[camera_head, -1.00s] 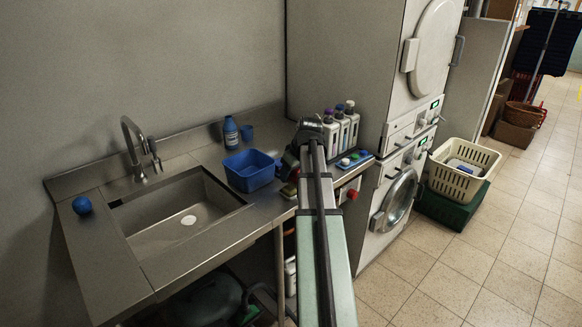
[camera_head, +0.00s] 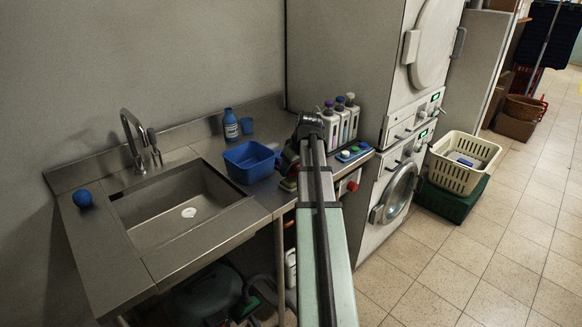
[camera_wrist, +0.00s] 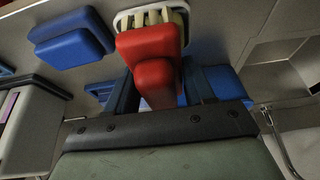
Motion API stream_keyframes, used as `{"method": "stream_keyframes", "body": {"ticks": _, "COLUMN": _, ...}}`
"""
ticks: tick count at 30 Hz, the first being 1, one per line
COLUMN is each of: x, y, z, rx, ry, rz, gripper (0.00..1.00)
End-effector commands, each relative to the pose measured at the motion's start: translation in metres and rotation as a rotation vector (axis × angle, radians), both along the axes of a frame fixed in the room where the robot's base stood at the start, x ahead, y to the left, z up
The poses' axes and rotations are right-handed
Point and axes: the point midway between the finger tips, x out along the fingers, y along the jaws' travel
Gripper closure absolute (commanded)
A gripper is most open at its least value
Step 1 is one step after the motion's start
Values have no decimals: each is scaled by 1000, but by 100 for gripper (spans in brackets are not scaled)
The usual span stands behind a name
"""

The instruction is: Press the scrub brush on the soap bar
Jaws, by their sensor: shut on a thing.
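In the wrist view my gripper (camera_wrist: 162,92) is shut on the red scrub brush (camera_wrist: 150,45). Its pale bristles (camera_wrist: 150,17) show at the top of the picture, against a white rounded rim (camera_wrist: 119,20). I cannot tell whether this white thing is the soap bar or a dish, nor whether the bristles touch it. In the head view my arm reaches over the counter just right of the blue tub and hides most of the gripper and brush. I cannot clearly identify the soap bar.
The blue tub (camera_head: 236,170) stands left of my arm, beside the sink (camera_head: 150,233). Right of my arm are several pump bottles (camera_head: 342,122) and a blue tray (camera_head: 343,159) with small items.

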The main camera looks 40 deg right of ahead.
Motion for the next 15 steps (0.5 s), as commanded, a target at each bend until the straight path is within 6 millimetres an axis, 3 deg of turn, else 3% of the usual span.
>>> {"method": "stream_keyframes", "body": {"ticks": 15, "x": 0, "y": 0, "z": -5, "rx": 0, "ry": 0, "rz": 0, "gripper": 71}}
